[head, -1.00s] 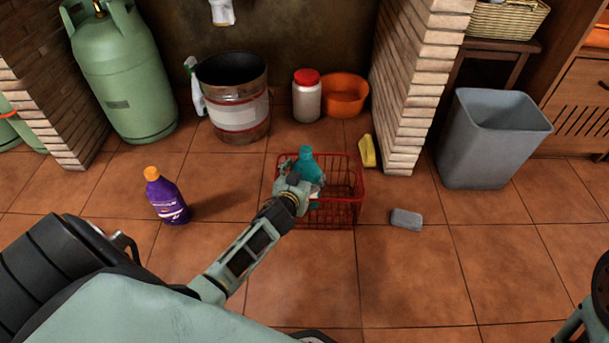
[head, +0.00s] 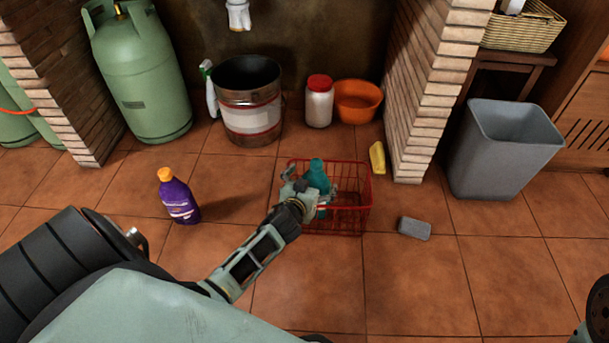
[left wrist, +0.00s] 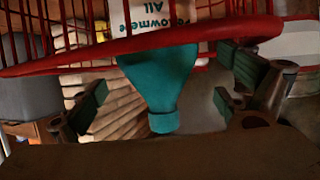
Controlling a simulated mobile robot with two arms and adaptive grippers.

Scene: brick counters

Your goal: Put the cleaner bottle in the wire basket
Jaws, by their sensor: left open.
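The teal cleaner bottle (head: 317,174) is inside the red wire basket (head: 352,234) on the tiled floor, toward its left side. It looks roughly upright. My left gripper (head: 309,184) is at the basket's left part, open, with its fingers spread on either side of the bottle. In the left wrist view the bottle (left wrist: 160,78) shows its cap and part of its printed label, upside down, with the basket's red rim (left wrist: 60,66) crossing it. The open left gripper (left wrist: 165,95) shows a gap beside the bottle on both sides. The bottle's base is partly hidden. My right gripper is not in view.
A purple bottle (head: 177,198) with an orange cap stands left of the basket. A grey sponge-like block (head: 414,228) and a yellow item (head: 377,157) lie to the right. A metal bucket (head: 249,105) and grey bin (head: 503,150) stand behind. Floor in front is clear.

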